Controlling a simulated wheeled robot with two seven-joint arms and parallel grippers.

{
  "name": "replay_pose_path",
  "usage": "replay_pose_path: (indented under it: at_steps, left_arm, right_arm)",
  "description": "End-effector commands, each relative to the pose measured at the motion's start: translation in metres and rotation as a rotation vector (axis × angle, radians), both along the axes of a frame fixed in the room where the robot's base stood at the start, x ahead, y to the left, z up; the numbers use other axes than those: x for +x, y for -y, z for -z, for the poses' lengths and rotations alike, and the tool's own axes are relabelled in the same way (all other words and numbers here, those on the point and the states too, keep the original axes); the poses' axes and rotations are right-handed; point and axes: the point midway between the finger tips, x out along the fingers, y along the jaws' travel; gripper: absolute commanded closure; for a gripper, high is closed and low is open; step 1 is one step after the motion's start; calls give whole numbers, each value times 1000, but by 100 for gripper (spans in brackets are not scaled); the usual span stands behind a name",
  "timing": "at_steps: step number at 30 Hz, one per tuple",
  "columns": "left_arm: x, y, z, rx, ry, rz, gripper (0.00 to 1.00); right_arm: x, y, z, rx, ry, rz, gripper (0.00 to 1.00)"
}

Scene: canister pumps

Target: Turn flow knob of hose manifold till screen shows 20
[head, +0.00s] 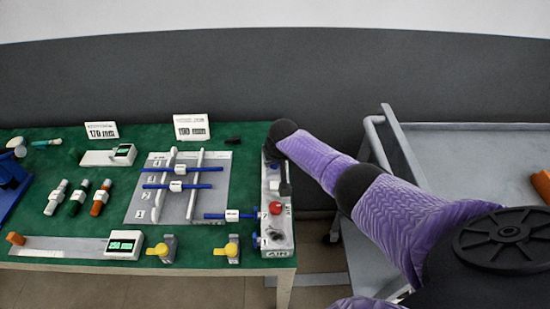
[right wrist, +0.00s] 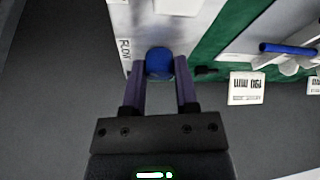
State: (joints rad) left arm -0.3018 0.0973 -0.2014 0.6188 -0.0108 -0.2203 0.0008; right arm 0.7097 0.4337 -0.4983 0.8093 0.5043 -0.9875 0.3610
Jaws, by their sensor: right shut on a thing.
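The hose manifold (head: 280,236) is a long pale box at the right end of the green table, marked AIR at its near end, with a red knob (head: 276,208) on top. In the right wrist view, a blue round flow knob (right wrist: 159,58) sits beside the word FLOW on the manifold's pale face (right wrist: 121,18). My right gripper (right wrist: 160,72) has its two fingers on either side of this knob, shut on it. In the head view, my right wrist covers the manifold's far end and hides the knob. I cannot make out the manifold's screen. My left gripper is not in view.
A grey board with blue rods (head: 135,215) lies left of the manifold. Two gauges with green displays (head: 124,245), yellow-knobbed valves (head: 232,250) and number cards (head: 191,127) stand on the table. A grey cart (head: 470,145) is at the right.

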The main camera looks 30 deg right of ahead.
Motion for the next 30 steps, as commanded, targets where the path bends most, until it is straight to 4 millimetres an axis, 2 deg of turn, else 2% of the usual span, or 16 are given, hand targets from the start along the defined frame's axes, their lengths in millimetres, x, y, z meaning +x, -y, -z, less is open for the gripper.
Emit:
replay_pose_path:
  at_steps: [12, 13, 18, 26, 30]
  left_arm:
    - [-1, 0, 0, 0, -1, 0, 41]
    - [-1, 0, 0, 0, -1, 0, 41]
    - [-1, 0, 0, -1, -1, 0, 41]
    - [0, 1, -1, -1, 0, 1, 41]
    - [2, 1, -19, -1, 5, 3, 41]
  right_arm:
    - [1, 0, -1, 0, 4, 5, 100]
    - [1, 0, -1, 0, 4, 5, 60]
    - [1, 0, -1, 0, 3, 5, 27]
    - [0, 0, -1, 0, 1, 5, 27]
    - [-5, -1, -20, 0, 2, 5, 27]
